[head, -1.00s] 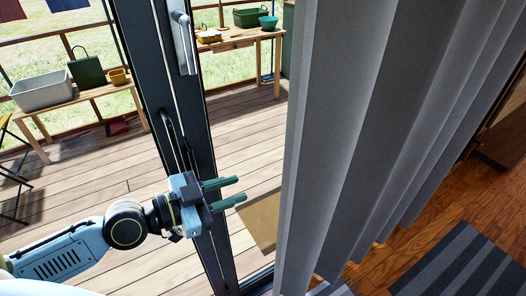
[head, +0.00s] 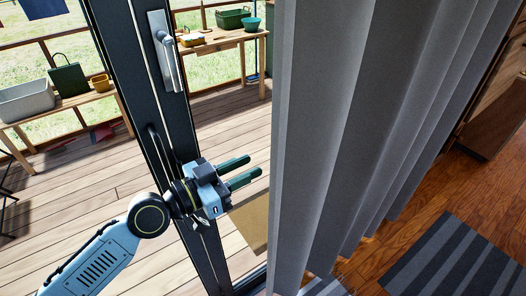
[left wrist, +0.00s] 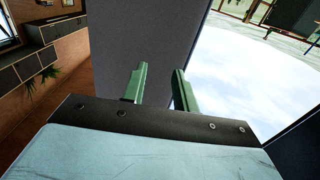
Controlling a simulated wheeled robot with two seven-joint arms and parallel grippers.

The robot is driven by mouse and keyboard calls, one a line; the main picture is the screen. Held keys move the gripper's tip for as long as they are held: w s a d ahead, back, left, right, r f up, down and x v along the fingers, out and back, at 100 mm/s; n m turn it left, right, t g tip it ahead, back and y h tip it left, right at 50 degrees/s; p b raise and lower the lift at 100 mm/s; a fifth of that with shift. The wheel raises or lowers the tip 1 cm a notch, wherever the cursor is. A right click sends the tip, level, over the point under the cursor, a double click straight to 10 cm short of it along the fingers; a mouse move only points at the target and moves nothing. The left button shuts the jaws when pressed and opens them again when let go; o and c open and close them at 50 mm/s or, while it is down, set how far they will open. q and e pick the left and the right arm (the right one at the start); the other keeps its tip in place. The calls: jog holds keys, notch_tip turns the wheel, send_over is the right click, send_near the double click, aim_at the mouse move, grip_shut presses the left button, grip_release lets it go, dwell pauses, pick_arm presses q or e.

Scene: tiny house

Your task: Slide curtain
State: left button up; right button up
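The grey pleated curtain (head: 345,130) hangs in long folds over the right half of the head view. Its left edge hangs beside the glass door. My left gripper (head: 243,171) is open, with its two green fingers pointing right toward that edge. In the head view the fingertips are a short way left of the curtain, and nothing is between them. In the left wrist view the curtain (left wrist: 150,45) fills the middle, ahead of the open fingers (left wrist: 160,88). My right gripper is not in view.
The dark door frame (head: 140,90) with a metal handle (head: 165,50) stands just behind my left arm. Beyond it are a wooden deck and a table (head: 225,40) with green tubs. A striped rug (head: 455,262) lies on the wood floor at right. In the wrist view, dark drawers (left wrist: 30,65) stand at left.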

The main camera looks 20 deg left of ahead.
pick_arm(q)
jog(key=p+x, duration=0.1)
jog(key=x, duration=0.4)
grip_shut()
dwell(0.3)
